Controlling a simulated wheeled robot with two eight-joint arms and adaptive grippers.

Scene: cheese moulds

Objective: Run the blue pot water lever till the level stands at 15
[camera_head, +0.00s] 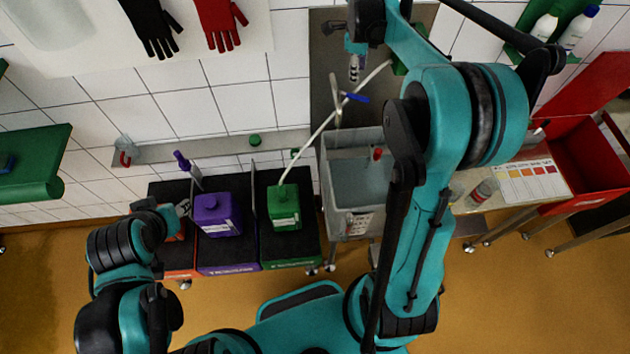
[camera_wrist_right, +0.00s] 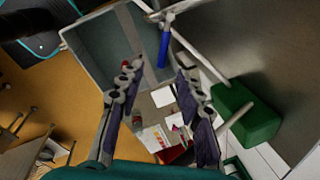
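A blue lever (camera_head: 357,98) sits on the metal tap (camera_head: 339,104) above a grey basin (camera_head: 334,218). In the right wrist view the blue lever (camera_wrist_right: 164,48) hangs beyond my fingertips, apart from them, and the basin (camera_wrist_right: 90,45) lies at upper left. My right gripper (camera_head: 355,70) is above and behind the lever in the head view. Its two fingers (camera_wrist_right: 156,78) are spread with nothing between them. My left gripper (camera_head: 182,208) is low at the left, by the orange container; its fingers are too small to tell. No readable water level shows.
A purple can (camera_head: 216,215) and a green can (camera_head: 284,208) stand on dark crates left of the basin. A pale hose (camera_head: 320,128) runs from the green can up past the tap. A green block (camera_wrist_right: 248,115) is beside my right fingers. A red bin (camera_head: 580,160) stands at right.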

